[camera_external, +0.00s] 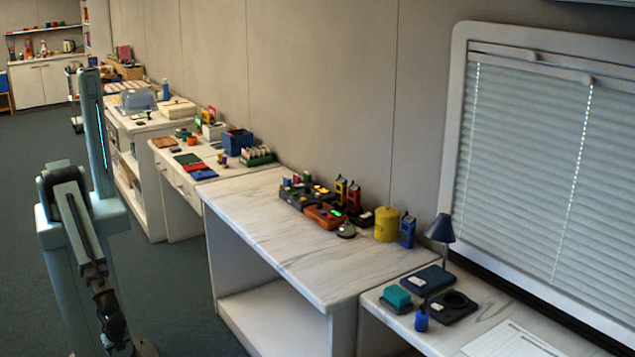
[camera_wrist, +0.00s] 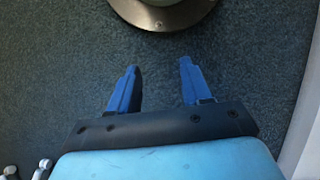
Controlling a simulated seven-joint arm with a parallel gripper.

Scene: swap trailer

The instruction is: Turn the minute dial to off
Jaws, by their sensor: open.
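No dial marked for minutes can be made out at this size. On the middle counter (camera_external: 265,225) in the external view, a small round dark-and-silver object (camera_external: 346,230) lies near a yellow cylinder (camera_external: 386,224); I cannot tell whether either carries the minute dial. My gripper (camera_wrist: 159,68) shows in the wrist view with two blue fingers apart and nothing between them. It points down over the grey-green floor, away from the counters. In the external view my arm stands at the left, and its fingers cannot be made out there.
Beside the cylinder are an orange tray (camera_external: 325,216), a blue device (camera_external: 407,231) and other small items. The middle counter's front left is bare. Floor (camera_external: 185,275) lies between my arm and the counters.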

